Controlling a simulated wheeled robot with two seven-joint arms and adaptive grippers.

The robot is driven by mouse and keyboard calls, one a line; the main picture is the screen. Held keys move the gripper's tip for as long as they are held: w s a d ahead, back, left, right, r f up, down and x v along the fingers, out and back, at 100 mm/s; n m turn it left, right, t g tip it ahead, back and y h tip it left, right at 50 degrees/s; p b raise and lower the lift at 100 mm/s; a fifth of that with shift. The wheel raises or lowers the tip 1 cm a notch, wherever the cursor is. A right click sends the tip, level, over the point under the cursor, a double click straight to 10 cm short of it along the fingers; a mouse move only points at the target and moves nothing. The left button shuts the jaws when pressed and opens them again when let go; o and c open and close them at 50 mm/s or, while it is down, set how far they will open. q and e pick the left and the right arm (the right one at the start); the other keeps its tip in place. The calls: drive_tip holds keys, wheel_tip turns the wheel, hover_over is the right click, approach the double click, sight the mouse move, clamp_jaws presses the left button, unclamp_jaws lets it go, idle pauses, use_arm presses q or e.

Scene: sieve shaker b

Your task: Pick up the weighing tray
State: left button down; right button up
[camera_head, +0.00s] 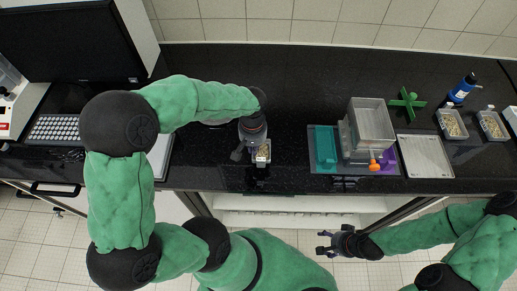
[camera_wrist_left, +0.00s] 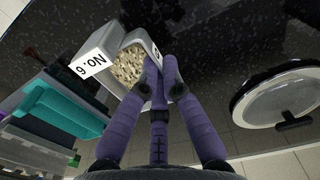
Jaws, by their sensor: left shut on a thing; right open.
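The weighing tray (camera_head: 263,153), a small white tray of beige grains, is at my left gripper near the front of the black counter. In the left wrist view the tray (camera_wrist_left: 103,50) has a "NO. 6" label and its grains show inside. My left gripper (camera_head: 254,148) is shut on the tray's wall; its purple fingers (camera_wrist_left: 161,75) cover part of that side. Whether the tray touches the counter is unclear. My right gripper (camera_head: 326,244) is open and empty, in front of the counter and over the floor.
Right of the tray are a teal block (camera_head: 324,148), a grey box-shaped device (camera_head: 372,122) and a flat metal tray (camera_head: 425,157). Two grain trays (camera_head: 452,125) and a blue bottle (camera_head: 462,90) stand farther right. A round metal dish (camera_wrist_left: 270,100) and the monitor (camera_head: 70,42) are left.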

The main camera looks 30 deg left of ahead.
use_arm(q)
drive_tip(key=s+a+r+p, duration=0.1)
drive_tip(key=s+a+r, duration=0.3)
drive_tip(key=s+r, duration=0.3)
drive_tip(key=s, duration=0.4)
drive_tip(key=shift+a+r+p, duration=0.3)
drive_tip(key=shift+a, duration=0.1)
